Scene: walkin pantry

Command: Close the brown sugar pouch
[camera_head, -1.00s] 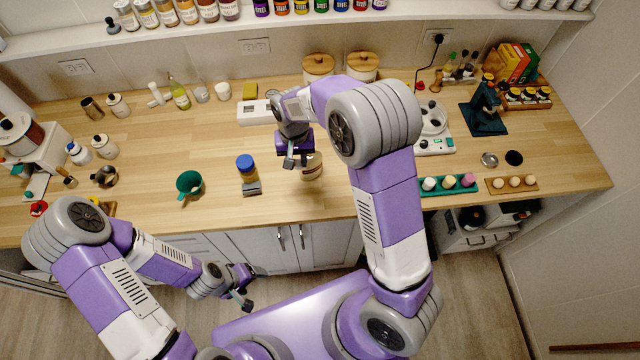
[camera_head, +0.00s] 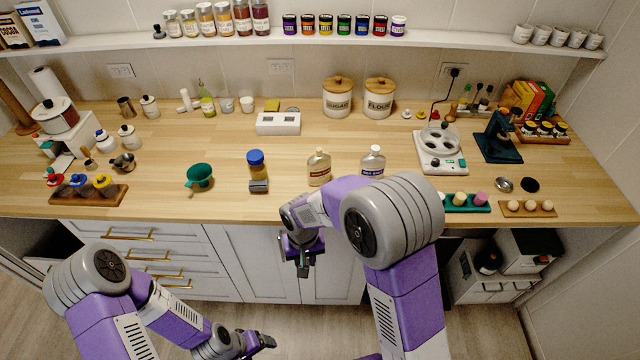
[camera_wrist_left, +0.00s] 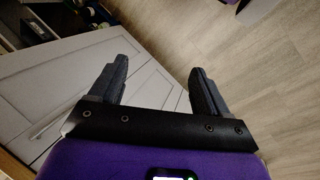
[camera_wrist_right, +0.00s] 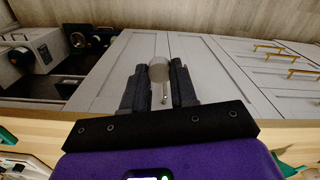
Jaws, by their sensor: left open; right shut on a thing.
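I cannot make out a brown sugar pouch in any view. My right gripper (camera_head: 304,266) hangs in front of the cabinet doors, below the counter's front edge. In the right wrist view its fingers (camera_wrist_right: 158,85) are close together on a small pale round thing (camera_wrist_right: 158,70), which I cannot identify. My left gripper (camera_head: 262,342) is low in front of the cabinets, over the floor. In the left wrist view its fingers (camera_wrist_left: 158,80) are wide apart with nothing between them.
On the counter (camera_head: 225,150) stand a bottle with a brown label (camera_head: 319,170), a white-capped bottle (camera_head: 373,163), a blue-lidded jar (camera_head: 257,168) and a green funnel (camera_head: 199,177). Sugar (camera_head: 337,98) and flour (camera_head: 378,98) canisters stand at the back.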

